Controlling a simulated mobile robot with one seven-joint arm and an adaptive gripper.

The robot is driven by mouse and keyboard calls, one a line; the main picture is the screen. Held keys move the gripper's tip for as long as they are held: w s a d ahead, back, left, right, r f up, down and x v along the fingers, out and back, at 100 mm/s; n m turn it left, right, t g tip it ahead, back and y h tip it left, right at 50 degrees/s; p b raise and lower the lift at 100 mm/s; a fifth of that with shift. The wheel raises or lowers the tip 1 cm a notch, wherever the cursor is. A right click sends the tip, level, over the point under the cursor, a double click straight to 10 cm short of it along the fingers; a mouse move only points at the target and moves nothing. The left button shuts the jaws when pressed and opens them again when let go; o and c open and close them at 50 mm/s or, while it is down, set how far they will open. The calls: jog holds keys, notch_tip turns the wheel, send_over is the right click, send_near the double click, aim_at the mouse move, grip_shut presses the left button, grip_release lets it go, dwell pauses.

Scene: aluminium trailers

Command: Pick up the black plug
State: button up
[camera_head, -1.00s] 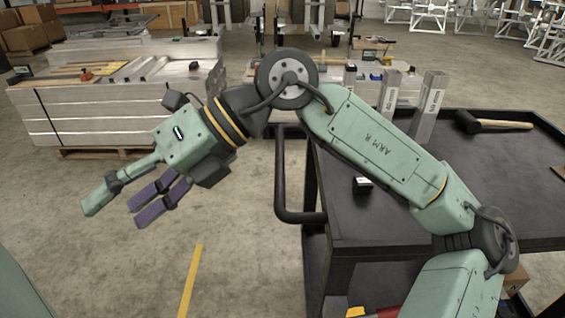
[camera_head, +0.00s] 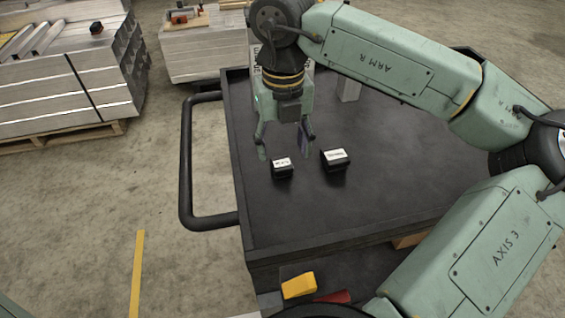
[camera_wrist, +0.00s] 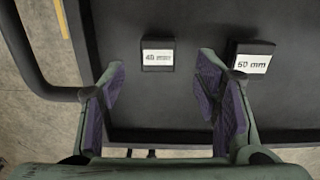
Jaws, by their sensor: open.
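Two small black plugs with white labels lie on the black cart top. The left plug (camera_head: 282,168) shows in the wrist view as the black plug marked 40 mm or similar (camera_wrist: 158,62). The right plug (camera_head: 335,160) is slightly larger and reads 50 mm or 60 mm in the wrist view (camera_wrist: 252,57). My gripper (camera_head: 284,148) is open and empty above the cart, just behind the left plug in the head view. In the wrist view my gripper (camera_wrist: 165,85) has its purple-padded fingers spread, with the left plug between and beyond their tips.
The cart top (camera_head: 400,195) is clear around the plugs. A black handle rail (camera_head: 186,165) runs along its left side. A yellow item (camera_head: 299,286) lies on the lower shelf. Pallets of aluminium (camera_head: 70,95) stand at the back left.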

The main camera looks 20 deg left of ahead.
aim_at(282, 163)
jog(key=shift+a+f+p, duration=0.1)
jog(key=shift+f+p, duration=0.9)
jog(key=shift+f, duration=1.9)
jog(key=shift+c, duration=0.2)
jog(key=c, duration=1.1)
